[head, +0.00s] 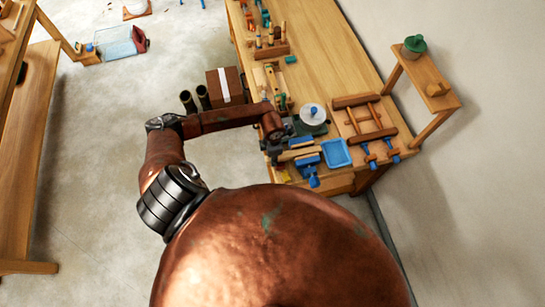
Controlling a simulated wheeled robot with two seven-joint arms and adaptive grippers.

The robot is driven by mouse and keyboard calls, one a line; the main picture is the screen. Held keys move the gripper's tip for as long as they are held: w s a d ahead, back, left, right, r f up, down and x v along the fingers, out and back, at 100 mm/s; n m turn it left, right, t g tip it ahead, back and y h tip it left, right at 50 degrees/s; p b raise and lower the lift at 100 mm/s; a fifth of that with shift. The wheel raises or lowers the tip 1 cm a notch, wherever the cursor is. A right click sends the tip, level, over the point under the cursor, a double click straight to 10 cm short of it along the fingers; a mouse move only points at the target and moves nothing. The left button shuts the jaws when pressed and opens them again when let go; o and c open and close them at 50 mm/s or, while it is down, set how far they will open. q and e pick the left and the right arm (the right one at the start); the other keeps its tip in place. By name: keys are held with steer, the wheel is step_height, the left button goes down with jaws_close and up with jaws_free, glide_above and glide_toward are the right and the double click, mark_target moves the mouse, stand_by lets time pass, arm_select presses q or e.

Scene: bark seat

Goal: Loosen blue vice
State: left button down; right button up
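The blue vice (309,172) is at the near end of the long workbench, by its front edge. Its blue body and pale wooden jaw pieces show, but the jaw gap is too small to make out. My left arm reaches in from the left over the bench. My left gripper (281,152) is dark and small, just left of the vice and close to its wooden pieces. I cannot tell whether it touches the vice or whether its fingers are open or shut. My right gripper is not in view.
A blue tray (336,153) stands right of the vice. Behind it are a white disc (313,114) on a dark base and a wooden frame (366,119) with blue clamps. A cardboard box (225,87) stands on the floor left of the bench. Open floor lies further left.

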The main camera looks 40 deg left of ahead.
arm_select(q)
steer(key=c, duration=1.5)
jaws_free()
steer(key=shift+o, duration=0.5)
steer(key=shift+o, duration=1.2)
